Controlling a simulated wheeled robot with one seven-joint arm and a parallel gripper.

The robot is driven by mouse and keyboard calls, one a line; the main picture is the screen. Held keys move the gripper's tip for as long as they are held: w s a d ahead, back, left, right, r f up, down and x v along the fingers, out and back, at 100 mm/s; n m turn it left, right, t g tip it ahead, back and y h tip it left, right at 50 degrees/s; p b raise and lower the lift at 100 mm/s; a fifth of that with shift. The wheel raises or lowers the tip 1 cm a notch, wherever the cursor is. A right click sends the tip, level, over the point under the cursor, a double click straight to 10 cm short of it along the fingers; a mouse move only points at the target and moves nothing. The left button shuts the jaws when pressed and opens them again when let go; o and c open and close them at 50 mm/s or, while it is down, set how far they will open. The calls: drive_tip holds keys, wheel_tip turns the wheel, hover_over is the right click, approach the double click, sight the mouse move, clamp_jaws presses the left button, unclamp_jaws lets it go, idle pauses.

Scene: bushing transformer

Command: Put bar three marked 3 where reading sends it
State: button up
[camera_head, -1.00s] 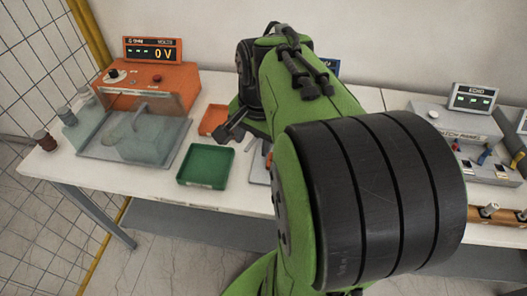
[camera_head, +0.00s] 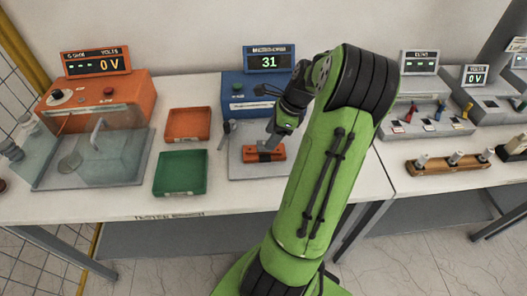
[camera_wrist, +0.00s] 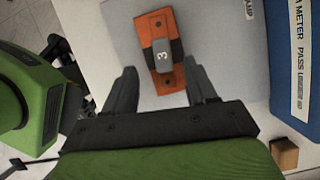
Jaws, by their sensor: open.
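Bar three is a grey-topped piece marked 3 (camera_wrist: 163,56) on an orange and dark body. It lies on the grey plate of the blue meter, and also shows in the head view (camera_head: 264,154). The blue meter (camera_head: 235,92) reads 31. My gripper (camera_wrist: 160,66) is open, its two fingers apart on either side of the bar's near end in the wrist view; I cannot tell their height above it. In the head view my gripper (camera_head: 272,142) is just above the bar. An orange tray (camera_head: 187,110) and a green tray (camera_head: 158,174) stand left of the plate.
An orange tester (camera_head: 105,95) showing 0 V, with a clear-covered box (camera_head: 75,183), stands at the left. A wooden rack (camera_head: 438,168) with several posts and grey instruments (camera_head: 420,110) are at the right. A small brown block (camera_wrist: 285,154) shows in the wrist view.

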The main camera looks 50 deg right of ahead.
sight(264, 143)
drive_tip(key=x, duration=0.2)
drive_tip(key=b+x, duration=0.1)
drive_tip(key=x, duration=0.2)
drive_tip(key=shift+w+f+b, duration=0.2)
drive_tip(key=shift+w+b, duration=0.15)
drive_tip(key=shift+w, duration=0.05)
drive_tip(key=shift+r, duration=0.1)
drive_tip(key=shift+c, duration=0.3)
clamp_jaws()
